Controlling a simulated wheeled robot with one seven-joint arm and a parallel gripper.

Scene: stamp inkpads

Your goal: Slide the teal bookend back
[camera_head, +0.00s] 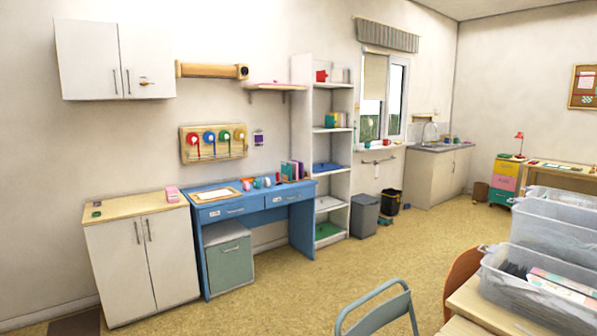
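A small upright group of teal and purple-pink pieces stands at the right end of the blue desk (245,208), against the wall side. The teal piece (286,171) looks like the bookend, but it is too small to tell it apart from a book. The purple-pink book (296,171) stands close beside it; whether they touch I cannot tell. My gripper is not in view.
On the desk are a tray with paper (214,194) and several small round items. A white shelf unit (343,172) stands right of the desk. A grey-blue chair (375,316) and clear bins (540,280) are in the foreground. Open floor (300,290) lies before the desk.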

